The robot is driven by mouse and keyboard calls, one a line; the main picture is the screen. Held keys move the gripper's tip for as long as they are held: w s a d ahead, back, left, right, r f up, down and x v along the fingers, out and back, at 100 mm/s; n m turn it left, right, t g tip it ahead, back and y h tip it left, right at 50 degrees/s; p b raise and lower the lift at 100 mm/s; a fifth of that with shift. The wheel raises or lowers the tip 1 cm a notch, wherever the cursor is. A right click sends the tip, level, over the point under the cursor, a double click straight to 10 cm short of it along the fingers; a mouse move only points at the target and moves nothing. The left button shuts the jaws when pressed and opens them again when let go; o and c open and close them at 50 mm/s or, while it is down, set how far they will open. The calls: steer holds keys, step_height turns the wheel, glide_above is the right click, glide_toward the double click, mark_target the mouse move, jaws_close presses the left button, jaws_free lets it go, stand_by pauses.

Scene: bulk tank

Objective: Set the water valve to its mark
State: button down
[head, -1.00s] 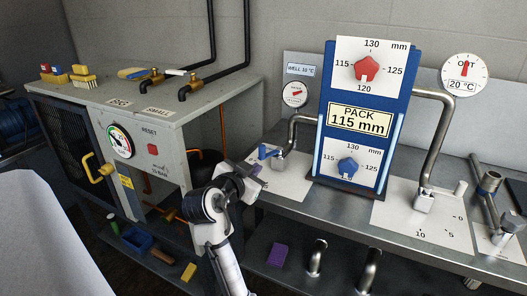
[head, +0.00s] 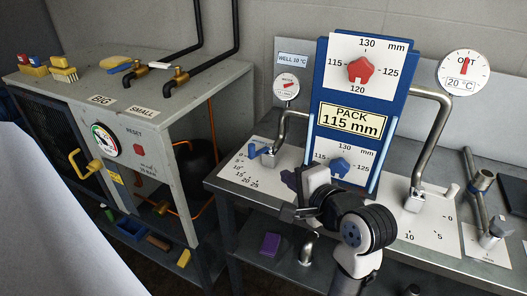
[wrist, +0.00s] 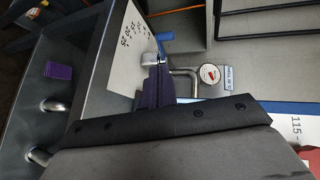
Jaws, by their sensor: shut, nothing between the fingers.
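The water valve (head: 268,157) is a metal block with a bent pipe and a blue handle (head: 252,150) pointing left. It stands on a white scale plate (head: 230,168) with numbers from 0 to 25. A separate mark is too small to make out. In the wrist view the blue handle (wrist: 166,36) lies just beyond my gripper (wrist: 157,75), with the block (wrist: 149,58) at the fingertips. My gripper (head: 290,180) is shut and empty, just right of and in front of the valve. Contact cannot be told.
A blue PACK panel (head: 322,95) with red and blue knobs stands right of the valve. A round gauge (head: 286,87) hangs above it. A second pipe valve (head: 413,200) stands further right. Short pipes (head: 309,248) and a purple block (head: 270,244) are below the bench.

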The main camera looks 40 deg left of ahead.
mark_target(253, 152)
steer(key=x, duration=0.4)
steer(key=r+p+x, duration=0.1)
steer(key=x, duration=0.8)
steer(key=shift+w+a+p, duration=0.1)
steer(key=shift+a+p, duration=0.3)
steer(key=shift+a, duration=0.15)
